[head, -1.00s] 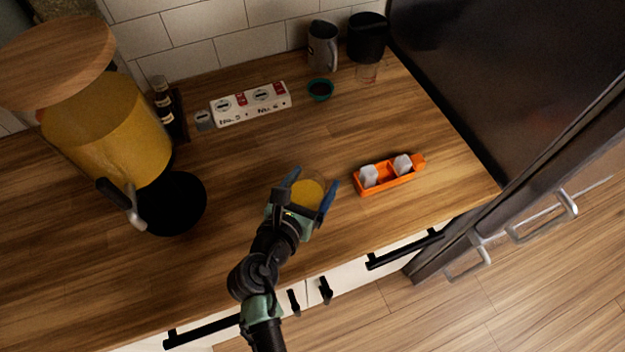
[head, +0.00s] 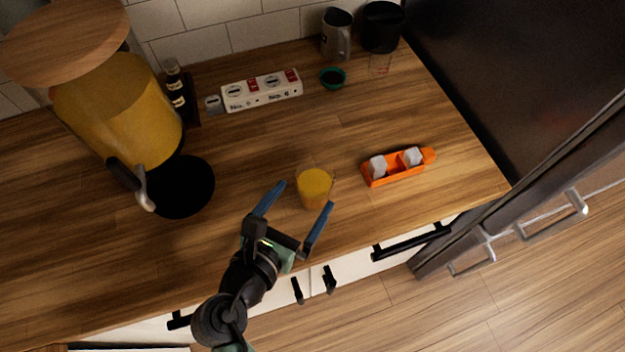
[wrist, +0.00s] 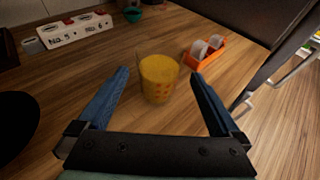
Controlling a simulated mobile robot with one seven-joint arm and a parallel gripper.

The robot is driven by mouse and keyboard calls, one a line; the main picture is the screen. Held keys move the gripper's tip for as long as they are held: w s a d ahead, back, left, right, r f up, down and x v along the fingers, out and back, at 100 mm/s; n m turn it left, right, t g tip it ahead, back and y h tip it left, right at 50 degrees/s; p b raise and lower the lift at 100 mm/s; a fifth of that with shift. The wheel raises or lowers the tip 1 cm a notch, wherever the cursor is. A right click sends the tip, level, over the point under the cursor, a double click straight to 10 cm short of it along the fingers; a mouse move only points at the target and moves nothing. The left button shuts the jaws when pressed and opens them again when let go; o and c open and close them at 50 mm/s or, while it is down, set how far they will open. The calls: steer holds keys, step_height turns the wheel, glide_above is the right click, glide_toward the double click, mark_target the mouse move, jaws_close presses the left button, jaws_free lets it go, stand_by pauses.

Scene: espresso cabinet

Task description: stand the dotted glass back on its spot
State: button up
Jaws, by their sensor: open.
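The dotted glass (head: 314,188) holds a yellow-orange drink and stands upright on the wooden counter, near its front edge. In the wrist view the glass (wrist: 159,80) shows orange dots on its lower wall. My gripper (head: 298,197) is open, with its two blue fingers apart and pointing toward the glass. In the wrist view the glass stands a little beyond the fingertips, between their lines, and nothing is held. No marked spot for the glass can be made out.
An orange tray with white pieces (head: 399,167) lies right of the glass. A yellow dispenser (head: 120,115) with a black round base (head: 180,187) stands left. A white numbered strip (head: 262,91), teal bowl (head: 333,78), grey pitcher (head: 337,36) and black container (head: 382,28) are at the back. Counter between is clear.

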steer(key=shift+v, duration=1.35)
steer(key=w+r+m+t+y, duration=0.15)
steer(key=w+r+m, duration=0.35)
steer(key=r, duration=0.5)
steer(key=w+r+m+t+y, duration=0.1)
steer(key=w+r+m+t, duration=0.2)
steer(key=r+m, duration=0.65)
steer(key=w+r+m+t+y, duration=0.1)
steer(key=w+r+m+t, duration=0.3)
steer(key=r, duration=0.7)
steer(key=s+d+r+m+t+y, duration=0.1)
steer(key=s+r+m+t, duration=0.2)
steer(key=r, duration=0.9)
steer(key=s+d+r+m+t+y, duration=0.2)
steer(key=s+r+m, duration=0.5)
steer(key=r, duration=0.6)
steer(key=shift+m+t, duration=0.75)
steer(key=shift+m, duration=0.3)
